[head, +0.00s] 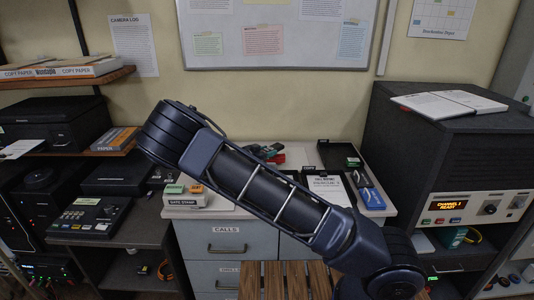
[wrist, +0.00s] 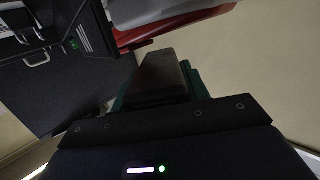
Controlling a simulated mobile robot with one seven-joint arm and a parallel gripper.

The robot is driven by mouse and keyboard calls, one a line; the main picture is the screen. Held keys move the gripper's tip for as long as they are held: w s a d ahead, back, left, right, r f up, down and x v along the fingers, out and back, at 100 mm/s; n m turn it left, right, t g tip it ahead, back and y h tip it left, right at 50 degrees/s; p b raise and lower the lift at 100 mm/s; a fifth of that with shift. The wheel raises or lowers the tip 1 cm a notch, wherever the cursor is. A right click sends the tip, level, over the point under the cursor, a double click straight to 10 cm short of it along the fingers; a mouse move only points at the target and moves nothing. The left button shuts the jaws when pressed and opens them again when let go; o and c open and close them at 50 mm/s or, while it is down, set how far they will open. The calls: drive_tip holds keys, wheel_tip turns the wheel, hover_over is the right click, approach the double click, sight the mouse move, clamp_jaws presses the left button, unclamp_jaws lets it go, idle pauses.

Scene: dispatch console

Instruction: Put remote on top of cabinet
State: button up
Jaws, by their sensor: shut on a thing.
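A dark oblong thing, by its shape the remote (wrist: 160,75), sticks out ahead of my gripper (wrist: 155,95) in the wrist view. My gripper is shut on it, with teal parts showing on both sides. No buttons can be made out. In the head view my arm crosses the picture and hides most of the gripper; a dark part shows past the arm above the cabinet's back. The grey cabinet (head: 228,249) has drawers, one labelled CALLS, and a pale top. I cannot tell whether the remote touches that top.
On the cabinet top are a red thing (head: 277,159), a box marked SAFE STAMP (head: 190,200), an open black box (head: 340,154) and a blue item (head: 372,197). A black console (head: 432,147) stands right. A wooden slatted seat (head: 285,281) is in front.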

drive_tip(key=shift+f, duration=0.25)
drive_tip(key=shift+f, duration=0.55)
drive_tip(key=o, duration=1.1)
drive_tip(key=shift+s+f, duration=0.1)
drive_tip(key=shift+f, duration=0.05)
drive_tip(key=shift+r, duration=0.55)
drive_tip(key=v, duration=1.2)
